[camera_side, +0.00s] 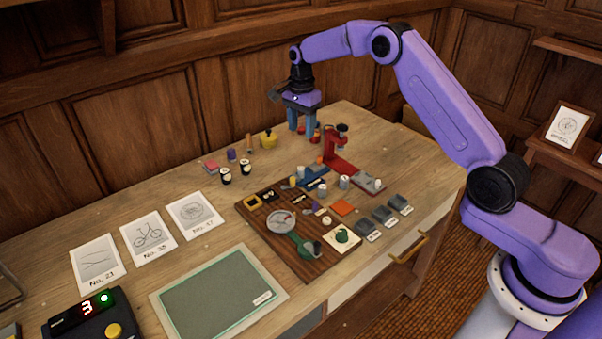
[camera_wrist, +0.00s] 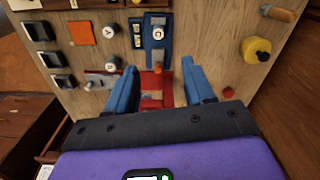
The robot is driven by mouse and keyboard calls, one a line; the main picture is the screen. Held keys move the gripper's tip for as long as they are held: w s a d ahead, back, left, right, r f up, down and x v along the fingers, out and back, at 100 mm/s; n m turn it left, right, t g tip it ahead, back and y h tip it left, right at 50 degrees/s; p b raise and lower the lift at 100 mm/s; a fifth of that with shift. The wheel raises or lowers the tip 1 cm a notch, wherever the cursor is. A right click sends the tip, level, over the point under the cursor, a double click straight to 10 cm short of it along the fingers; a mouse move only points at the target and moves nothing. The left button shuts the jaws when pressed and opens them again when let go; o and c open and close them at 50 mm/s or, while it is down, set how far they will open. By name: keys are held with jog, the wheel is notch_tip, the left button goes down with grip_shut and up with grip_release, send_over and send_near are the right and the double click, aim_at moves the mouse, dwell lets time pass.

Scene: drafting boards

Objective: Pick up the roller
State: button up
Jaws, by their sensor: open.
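No thing is clearly marked as the roller. A small tan, wooden-looking piece (camera_side: 249,142) near the yellow pot may be it, but its shape is too small to tell; it also shows at the upper right of the wrist view (camera_wrist: 280,14). My gripper (camera_side: 302,129) is open with blue fingers, at the far part of the bench behind the red press stand, to the right of the tan piece. In the wrist view my gripper (camera_wrist: 158,66) has nothing held between its fingers; part of the red stand shows between them, beyond the tips.
The red press stand (camera_side: 333,150) is close to my gripper. A yellow pot (camera_side: 268,139) stands to its left, with small jars (camera_side: 226,175) nearby. A brown tool board (camera_side: 257,226), grey trays (camera_side: 383,214) and a green mat (camera_side: 220,296) fill the front. Wood panelling stands behind.

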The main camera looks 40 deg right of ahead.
send_over(301, 168)
jog(key=f, duration=0.8)
jog(key=shift+w+d, duration=0.2)
jog(key=shift+d, duration=0.05)
jog(key=shift+s+a+f, duration=0.1)
jog(key=shift+f, duration=1.3)
jog(key=shift+s+a+f, duration=0.1)
jog(key=shift+f, duration=1.3)
grip_shut()
